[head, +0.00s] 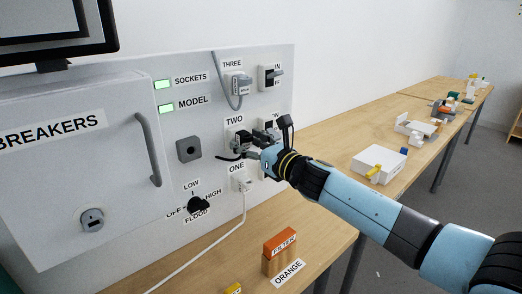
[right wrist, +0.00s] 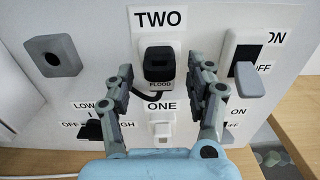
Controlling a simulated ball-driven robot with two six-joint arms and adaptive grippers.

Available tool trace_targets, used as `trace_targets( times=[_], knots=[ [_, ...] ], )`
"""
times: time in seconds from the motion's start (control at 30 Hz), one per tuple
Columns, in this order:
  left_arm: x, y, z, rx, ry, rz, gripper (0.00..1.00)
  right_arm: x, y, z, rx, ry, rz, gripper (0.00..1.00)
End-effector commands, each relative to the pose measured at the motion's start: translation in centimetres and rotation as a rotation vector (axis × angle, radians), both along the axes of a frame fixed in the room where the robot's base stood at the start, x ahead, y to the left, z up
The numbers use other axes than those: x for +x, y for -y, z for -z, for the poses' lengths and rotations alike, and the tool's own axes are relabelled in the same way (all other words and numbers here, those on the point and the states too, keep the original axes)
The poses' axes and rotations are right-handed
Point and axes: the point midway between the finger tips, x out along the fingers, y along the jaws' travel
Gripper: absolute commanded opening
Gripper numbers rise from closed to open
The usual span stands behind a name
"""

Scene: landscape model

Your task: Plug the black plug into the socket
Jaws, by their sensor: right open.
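The black plug (right wrist: 159,66) sits at the socket labelled TWO (right wrist: 146,42) in the right wrist view. A FLOOD tag and a black cord show below it. I cannot tell whether it is fully seated. My right gripper (right wrist: 160,78) is open, with one finger on each side of the plug and gaps visible between. In the head view my right gripper (head: 254,142) reaches the panel at TWO and mostly hides the plug; the black cord (head: 229,158) hangs out to the left. My left gripper is not in view.
Socket ONE (right wrist: 161,128) below holds a white plug with a white cable (head: 215,232). Socket THREE (head: 238,84) above holds a grey plug. Switches (right wrist: 245,70) stick out at the right. A black knob (head: 198,205) and an orange FILTER block (head: 280,243) are lower down.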

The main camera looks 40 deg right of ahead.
Motion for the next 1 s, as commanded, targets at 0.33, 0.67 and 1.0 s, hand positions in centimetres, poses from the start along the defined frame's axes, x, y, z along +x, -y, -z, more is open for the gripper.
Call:
trace_targets(
  times=[0.33,0.67,1.0],
  knots=[
    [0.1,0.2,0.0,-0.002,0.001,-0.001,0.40,-5.7,0.4,0.1,0.001,-0.003,-0.001,0.56],
    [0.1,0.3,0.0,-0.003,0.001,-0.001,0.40,-9.1,0.7,0.2,0.001,-0.003,-0.004,0.56],
    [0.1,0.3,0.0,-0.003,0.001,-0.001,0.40,-11.0,0.8,0.2,0.001,-0.002,-0.006,0.56]
  ],
)
